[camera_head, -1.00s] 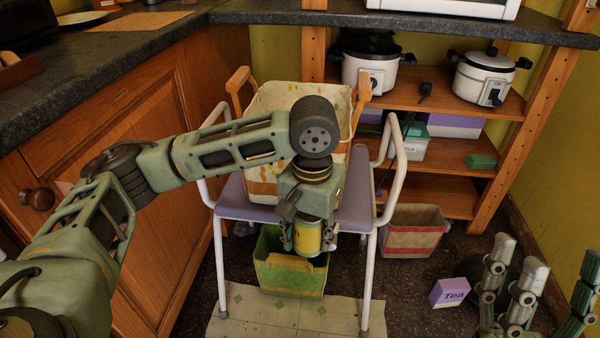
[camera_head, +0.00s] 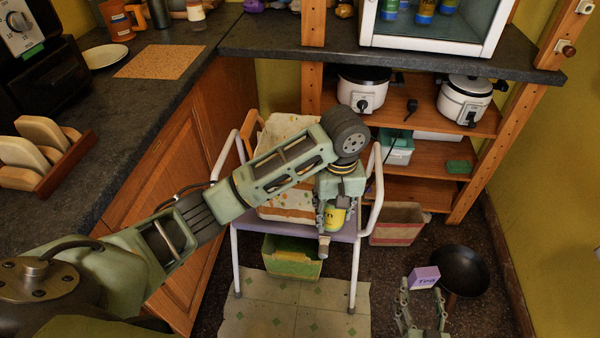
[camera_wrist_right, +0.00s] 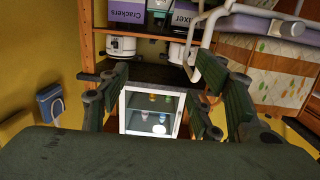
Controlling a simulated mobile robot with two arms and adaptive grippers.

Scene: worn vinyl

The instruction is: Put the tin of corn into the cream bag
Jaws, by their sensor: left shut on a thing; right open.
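The cream bag (camera_head: 288,127), with a coloured pattern and wooden handles, stands on the seat of a white-framed chair (camera_head: 236,262). My left arm crosses in front of it and hides much of it. My left gripper (camera_head: 334,222) is shut on the yellow tin of corn (camera_head: 336,218), fingers pointing down, at the bag's right front side. I cannot tell whether the tin touches the bag or seat. My right gripper (camera_head: 423,318) is open and empty at the lower right, away from the bag. The bag also shows at the right of the right wrist view (camera_wrist_right: 287,78).
A green bag (camera_head: 292,262) stands under the chair and a red-striped bag (camera_head: 397,226) to its right. A purple tea box (camera_head: 424,277) and a black pan (camera_head: 462,268) are near my right gripper. Shelves with cookers (camera_head: 466,100) stand behind; a counter (camera_head: 110,150) is at left.

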